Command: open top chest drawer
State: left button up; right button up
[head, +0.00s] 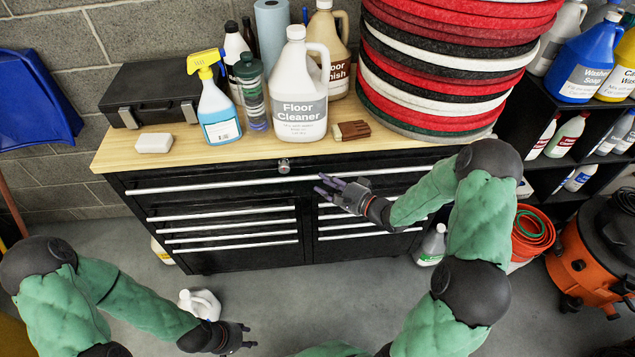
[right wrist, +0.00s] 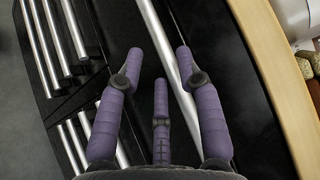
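The black chest (head: 230,262) has a wooden top and stands against the wall. Its top drawer (head: 215,174) is closed and spans the full width, with a long silver handle (head: 230,184) that also crosses the right wrist view (right wrist: 165,45). My right gripper (head: 328,187) is at the handle, right of its middle. In the right wrist view its purple fingers (right wrist: 160,68) are spread apart, with the handle passing between or behind them; I cannot tell whether they touch it. My left gripper (head: 248,337) appears open and empty, low over the floor in front of the chest.
On the chest top stand a floor cleaner jug (head: 298,90), a spray bottle (head: 216,110), a brush (head: 350,130) and stacked pads (head: 440,70). A white jug (head: 200,303) is on the floor beside my left forearm. An orange vacuum (head: 590,260) stands right.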

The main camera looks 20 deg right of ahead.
pick_arm(q)
jog(key=shift+f+b, duration=0.4)
jog(key=shift+f, duration=0.15)
pick_arm(e)
jog(key=shift+x, duration=1.8)
grip_shut()
pick_arm(q)
jog(key=shift+r, duration=0.1)
pick_arm(e)
jog(key=shift+s, duration=0.1)
